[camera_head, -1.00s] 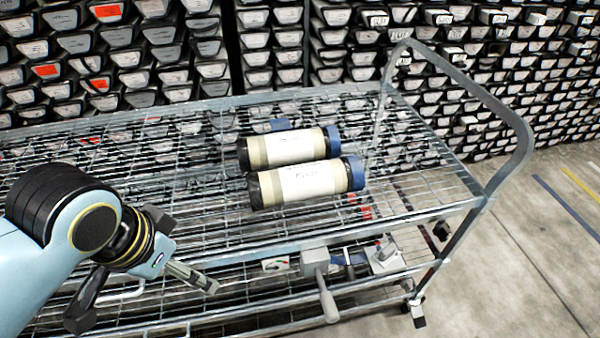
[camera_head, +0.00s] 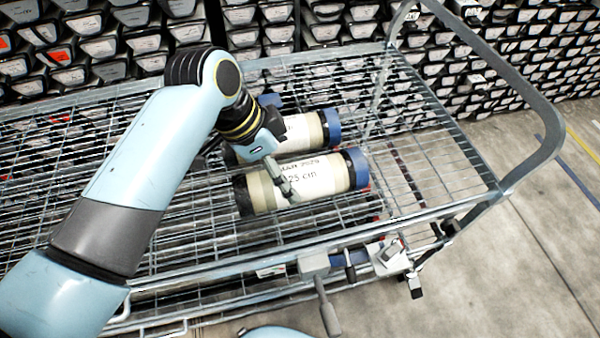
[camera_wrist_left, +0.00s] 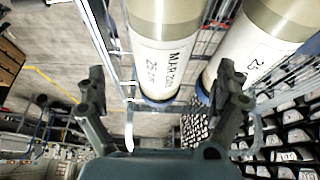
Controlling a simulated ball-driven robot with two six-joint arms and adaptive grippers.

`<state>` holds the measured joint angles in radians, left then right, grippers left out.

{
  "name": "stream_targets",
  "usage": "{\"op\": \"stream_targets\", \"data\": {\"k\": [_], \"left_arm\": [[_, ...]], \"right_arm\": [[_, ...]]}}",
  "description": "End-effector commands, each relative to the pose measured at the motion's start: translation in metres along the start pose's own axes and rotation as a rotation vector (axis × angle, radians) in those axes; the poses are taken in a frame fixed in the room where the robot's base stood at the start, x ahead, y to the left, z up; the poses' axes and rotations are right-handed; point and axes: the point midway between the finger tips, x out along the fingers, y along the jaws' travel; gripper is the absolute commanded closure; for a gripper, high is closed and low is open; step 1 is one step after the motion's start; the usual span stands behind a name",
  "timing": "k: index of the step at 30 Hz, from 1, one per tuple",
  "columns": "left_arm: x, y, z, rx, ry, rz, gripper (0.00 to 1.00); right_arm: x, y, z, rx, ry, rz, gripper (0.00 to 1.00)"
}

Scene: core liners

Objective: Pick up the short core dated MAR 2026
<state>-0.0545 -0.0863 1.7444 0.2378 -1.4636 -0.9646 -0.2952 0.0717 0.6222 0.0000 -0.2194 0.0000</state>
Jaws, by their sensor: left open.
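Two short cores with cream labels and blue end caps lie side by side on the wire cart's top. The near core (camera_head: 325,175) has a handwritten label that seems to read MAR, a year I cannot make out surely, and 25 cm. The far core (camera_head: 305,130) is partly hidden by my left gripper (camera_head: 284,182). That gripper is open above the near core. In the left wrist view the near core (camera_wrist_left: 165,45) lies ahead between the spread fingers, and the far core (camera_wrist_left: 255,45) is to the right, its label partly cut off. My right gripper is out of view.
Tools, one with a grey handle (camera_head: 326,310), show lower, by the cart's front edge. Shelves of core trays (camera_head: 330,30) stand behind.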

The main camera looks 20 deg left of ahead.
Motion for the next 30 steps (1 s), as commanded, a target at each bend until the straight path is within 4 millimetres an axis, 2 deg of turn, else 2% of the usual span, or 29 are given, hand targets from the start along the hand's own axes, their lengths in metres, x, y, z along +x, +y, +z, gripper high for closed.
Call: {"op": "stream_targets", "data": {"k": [3,6,16,25,30], "left_arm": [[0.016,-0.001,0.000,0.000,-0.001,-0.001,0.00],[0.022,-0.001,0.000,0.000,-0.001,-0.002,0.00],[0.066,-0.003,-0.006,-0.002,-0.002,-0.002,0.00],[0.073,-0.004,-0.006,-0.002,-0.001,-0.004,0.00],[0.072,-0.003,-0.006,-0.002,-0.001,-0.004,0.21]], "right_arm": [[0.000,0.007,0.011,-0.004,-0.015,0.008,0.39],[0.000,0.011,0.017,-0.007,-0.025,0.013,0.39],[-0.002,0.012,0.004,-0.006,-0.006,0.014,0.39],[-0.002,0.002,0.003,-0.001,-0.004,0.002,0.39],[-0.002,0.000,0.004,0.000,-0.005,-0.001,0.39]]}}
